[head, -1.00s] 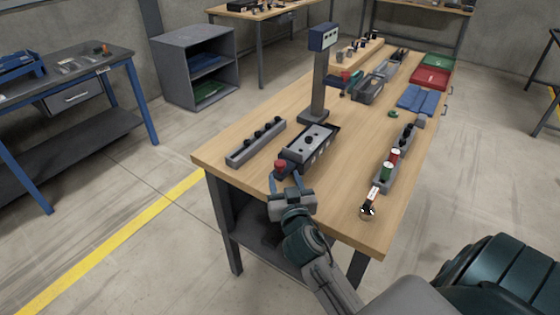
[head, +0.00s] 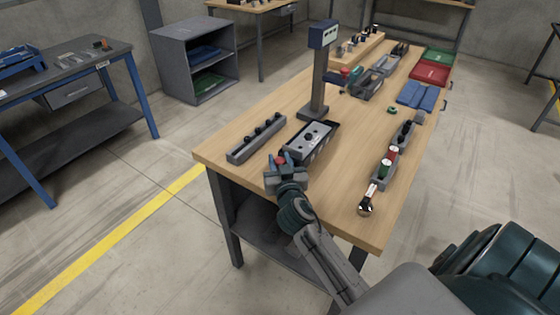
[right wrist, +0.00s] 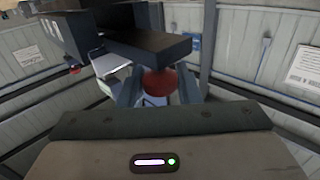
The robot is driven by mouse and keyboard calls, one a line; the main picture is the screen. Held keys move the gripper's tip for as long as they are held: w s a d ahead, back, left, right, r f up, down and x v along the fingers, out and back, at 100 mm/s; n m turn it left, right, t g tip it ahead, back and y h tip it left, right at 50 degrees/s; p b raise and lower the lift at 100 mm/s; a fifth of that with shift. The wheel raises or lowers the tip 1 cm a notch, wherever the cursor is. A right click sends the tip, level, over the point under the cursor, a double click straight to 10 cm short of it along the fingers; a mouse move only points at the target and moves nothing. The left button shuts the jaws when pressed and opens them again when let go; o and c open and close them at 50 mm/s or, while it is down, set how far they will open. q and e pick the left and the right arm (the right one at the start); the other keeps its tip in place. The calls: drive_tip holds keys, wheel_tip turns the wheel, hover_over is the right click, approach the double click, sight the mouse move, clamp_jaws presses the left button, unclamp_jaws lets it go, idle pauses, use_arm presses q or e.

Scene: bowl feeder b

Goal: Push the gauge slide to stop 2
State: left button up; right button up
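The gauge (head: 312,138) is a dark grey block with a light top plate and small dark studs, near the table's left front edge. Its red knob (head: 280,160) is at the near left end. My right gripper (head: 284,172) is at that knob. In the right wrist view the red knob (right wrist: 159,82) shows between the two spread fingers of my right gripper (right wrist: 158,92), under a dark bar. I cannot tell whether the fingers touch it. The slide's stop marks are too small to read. My left gripper is not in view.
A grey rail with dark knobs (head: 257,140) lies left of the gauge. A post with a blue box (head: 322,35) stands behind it. The wooden tabletop (head: 335,190) between is clear.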

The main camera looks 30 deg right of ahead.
drive_tip(key=shift+w+d, duration=0.1)
drive_tip(key=shift+d, duration=0.2)
clamp_jaws()
drive_tip(key=w+d+b, duration=0.1)
drive_tip(key=d, duration=0.1)
drive_tip(key=w+d+b, duration=0.1)
drive_tip(key=d, duration=0.2)
drive_tip(key=w+d+b, duration=0.1)
drive_tip(key=d, duration=0.1)
drive_tip(key=shift+w+d, duration=0.1)
drive_tip(key=shift+d, duration=0.3)
drive_tip(key=shift+w+d, duration=0.15)
drive_tip(key=shift+d, duration=0.1)
drive_tip(key=o, duration=1)
unclamp_jaws()
